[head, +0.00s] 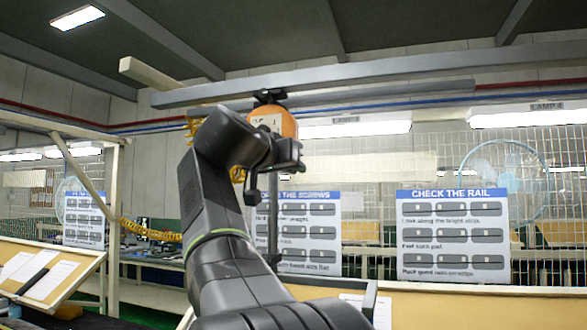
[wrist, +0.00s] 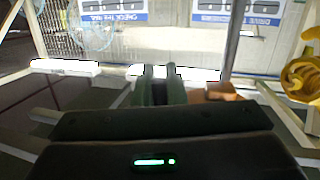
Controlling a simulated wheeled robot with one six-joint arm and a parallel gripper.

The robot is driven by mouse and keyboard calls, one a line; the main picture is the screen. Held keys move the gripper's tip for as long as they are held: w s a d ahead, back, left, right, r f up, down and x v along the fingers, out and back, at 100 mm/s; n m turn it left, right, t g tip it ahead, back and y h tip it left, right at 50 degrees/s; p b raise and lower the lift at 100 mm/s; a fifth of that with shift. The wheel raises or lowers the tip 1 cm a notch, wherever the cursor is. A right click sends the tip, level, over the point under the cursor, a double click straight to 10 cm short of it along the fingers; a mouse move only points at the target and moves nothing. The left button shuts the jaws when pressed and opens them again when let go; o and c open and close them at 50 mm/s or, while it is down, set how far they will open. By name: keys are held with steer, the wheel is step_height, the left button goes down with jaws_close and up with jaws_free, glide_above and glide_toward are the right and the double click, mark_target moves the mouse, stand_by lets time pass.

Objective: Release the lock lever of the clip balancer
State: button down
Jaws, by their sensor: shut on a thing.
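The clip balancer (head: 284,122) is a round orange housing with a pale label, hung under the overhead beam at top centre. My gripper (head: 293,157) is raised to its lower side and covers part of it. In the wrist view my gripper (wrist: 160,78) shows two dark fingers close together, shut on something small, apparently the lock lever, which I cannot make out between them. A piece of the orange housing (wrist: 222,91) shows just right of the fingers. A dark upright rod (head: 272,215) shows below the balancer, behind my arm.
A grey overhead beam (head: 400,70) crosses above. A yellow coiled hose (head: 150,232) hangs at left and shows in the wrist view (wrist: 303,77). Sign boards (head: 453,235), a mesh fence and a fan (head: 505,180) stand behind. A sloped board (head: 50,272) is at left.

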steer(key=c, duration=1.5)
jaws_free()
steer(key=b+v, duration=0.2)
steer(key=v, duration=1.1)
steer(key=shift+s+a, duration=0.2)
steer(key=shift+s, duration=0.2)
steer(key=shift+w, duration=0.1)
steer(key=p+x, duration=0.2)
steer(key=x, duration=1.1)
steer(key=shift+w+d, duration=0.2)
steer(key=shift+w, duration=0.1)
